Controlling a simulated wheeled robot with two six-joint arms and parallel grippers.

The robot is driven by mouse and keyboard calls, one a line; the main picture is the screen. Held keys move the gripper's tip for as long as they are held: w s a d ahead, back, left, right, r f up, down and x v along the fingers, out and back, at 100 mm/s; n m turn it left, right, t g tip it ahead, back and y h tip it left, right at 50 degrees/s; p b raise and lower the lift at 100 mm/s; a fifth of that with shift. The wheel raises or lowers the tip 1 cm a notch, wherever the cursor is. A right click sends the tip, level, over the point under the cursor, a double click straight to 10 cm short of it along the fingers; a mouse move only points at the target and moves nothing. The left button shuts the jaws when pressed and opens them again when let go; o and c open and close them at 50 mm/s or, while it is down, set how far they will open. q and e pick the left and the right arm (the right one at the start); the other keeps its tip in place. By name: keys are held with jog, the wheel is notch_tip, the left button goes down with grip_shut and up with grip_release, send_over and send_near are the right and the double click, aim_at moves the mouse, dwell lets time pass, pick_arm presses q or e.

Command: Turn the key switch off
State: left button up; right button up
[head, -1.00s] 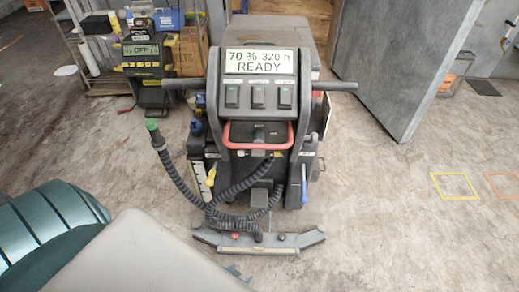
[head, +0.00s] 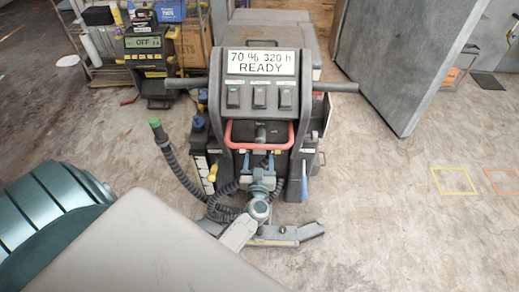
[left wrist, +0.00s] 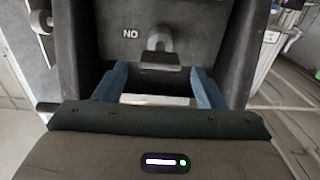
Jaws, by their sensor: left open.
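The key switch (head: 260,133) is a small dark part inside the red-framed recess on the front of the floor machine (head: 257,110). In the left wrist view the grey key (left wrist: 160,42) shows close up, just beyond my fingers, with a label reading "NO" beside it. My left gripper (head: 260,160) is in front of the machine, just below the recess. In the left wrist view the left gripper (left wrist: 158,84) is open, its two blue fingers apart, with the key's bow between their lines and apart from both. My right gripper is not in view.
The machine's display (head: 261,62) reads "70 % 320 h READY". A red handle bar (head: 233,137) frames the recess. A black corrugated hose (head: 177,172) hangs at the left. A charger (head: 145,55) reading "OFF" stands behind. The floor at the right is clear.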

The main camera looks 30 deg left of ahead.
aim_at(259, 155)
pick_arm(q)
jog(key=shift+x, duration=2.3)
jog(key=shift+d, duration=0.1)
jog(key=shift+c, duration=0.2)
jog(key=c, duration=0.9)
